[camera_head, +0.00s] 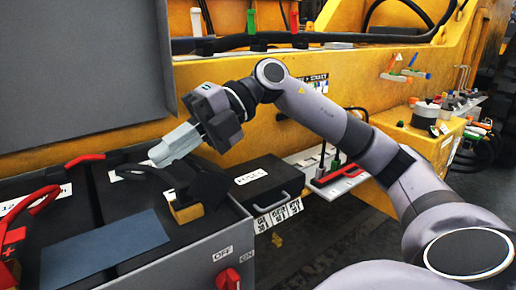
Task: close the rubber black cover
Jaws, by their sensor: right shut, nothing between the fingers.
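A black rubber cover (207,184) sits at the right side of an open grey battery box, beside a brass-coloured terminal block (187,211). The block is at least partly uncovered, and black cable parts around it make the cover's exact outline hard to tell. My right gripper (160,154) reaches in from the right, above and behind the cover. Its pale fingers point down and left, shut and empty. They look apart from the cover, though the depth gap is hard to judge. My left gripper is not in view.
The box's grey lid (75,80) stands raised at the back left. Red cables (32,203) and a blue-grey plate (105,246) lie left of the cover. A red switch (228,279) is on the box front. A black fuse box (264,181) stands to the right.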

